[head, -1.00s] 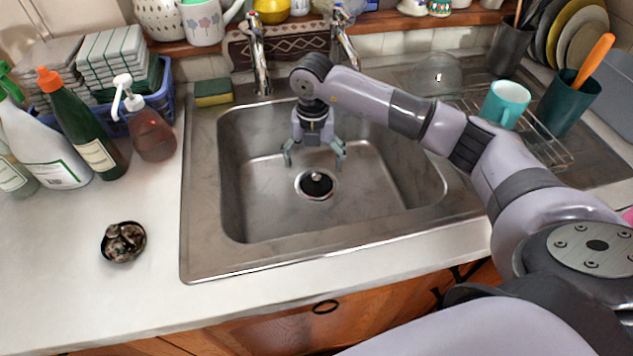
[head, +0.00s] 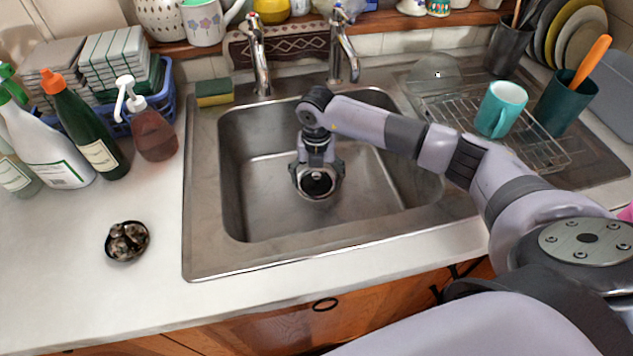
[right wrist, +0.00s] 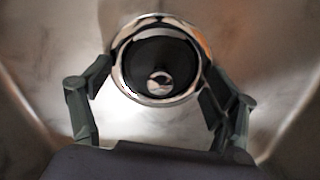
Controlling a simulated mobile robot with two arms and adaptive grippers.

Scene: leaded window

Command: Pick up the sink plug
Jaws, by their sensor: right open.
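The sink plug (head: 317,182) is a dark disc with a small metal knob, in a shiny metal ring at the bottom of the sink (head: 270,220). In the right wrist view the plug (right wrist: 150,50) lies beyond my fingers, between their tips. My right gripper (head: 319,186) is open, low in the sink, with one finger on each side of the plug and its ring. In the right wrist view the right gripper (right wrist: 157,72) has its tips close to the ring; whether they touch it I cannot tell. My left gripper is not in view.
Two taps (head: 260,60) stand behind the sink. A sponge (head: 214,93) lies at its back left corner. A teal mug (head: 500,108) stands on the rack (head: 545,145) at the right.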

